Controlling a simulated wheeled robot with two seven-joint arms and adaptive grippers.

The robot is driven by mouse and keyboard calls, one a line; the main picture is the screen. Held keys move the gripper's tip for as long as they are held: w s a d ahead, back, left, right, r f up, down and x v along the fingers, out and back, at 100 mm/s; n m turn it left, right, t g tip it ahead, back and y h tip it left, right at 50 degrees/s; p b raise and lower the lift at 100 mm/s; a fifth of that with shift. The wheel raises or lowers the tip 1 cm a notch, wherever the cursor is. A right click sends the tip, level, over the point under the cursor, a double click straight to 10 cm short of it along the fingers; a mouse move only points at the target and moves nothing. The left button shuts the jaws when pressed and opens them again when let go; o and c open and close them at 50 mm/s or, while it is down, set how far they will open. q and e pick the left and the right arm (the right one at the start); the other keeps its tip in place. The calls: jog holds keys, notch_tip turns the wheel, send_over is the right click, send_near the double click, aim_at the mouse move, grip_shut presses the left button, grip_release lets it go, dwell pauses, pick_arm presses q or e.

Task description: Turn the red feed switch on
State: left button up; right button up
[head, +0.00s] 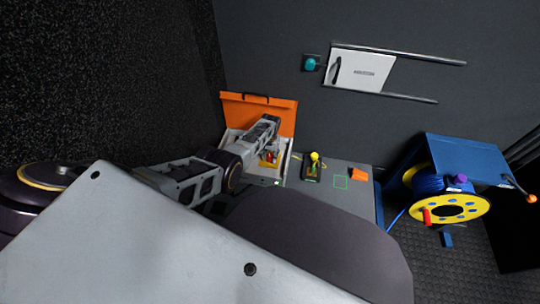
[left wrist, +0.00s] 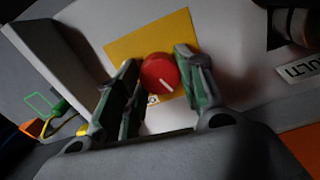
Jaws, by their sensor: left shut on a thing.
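The red feed switch (left wrist: 160,73) is a round red knob with a white pointer line, set on a yellow plate (left wrist: 142,42) in the left wrist view. The line points toward the lower right of that picture. My left gripper (left wrist: 157,80) has its two fingers on either side of the knob and is shut on it. In the head view my left gripper (head: 269,156) reaches down into an open white box (head: 287,163) with an orange lid (head: 240,107). The knob is small there and partly hidden by the gripper. My right gripper is not in view.
A grey bench top (head: 350,202) right of the box carries a small device with a yellow-topped lever (head: 314,158) and an orange piece (head: 359,175). A yellow cable reel (head: 410,179) stands farther right. A white sliding panel (head: 360,70) is on the wall.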

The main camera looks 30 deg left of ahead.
pick_arm(q)
jog(key=shift+m, duration=1.6)
jog(key=m, duration=0.4)
jog(key=shift+m+p, duration=0.3)
jog(key=shift+p, duration=0.05)
jog(key=m, duration=0.3)
jog(key=shift+m, duration=0.4)
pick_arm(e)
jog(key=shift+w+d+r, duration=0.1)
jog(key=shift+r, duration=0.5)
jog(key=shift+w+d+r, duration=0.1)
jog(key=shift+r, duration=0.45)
pick_arm(q)
jog(key=shift+m, duration=0.3)
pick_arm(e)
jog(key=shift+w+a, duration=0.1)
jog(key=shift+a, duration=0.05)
pick_arm(q)
jog(key=o, duration=1)
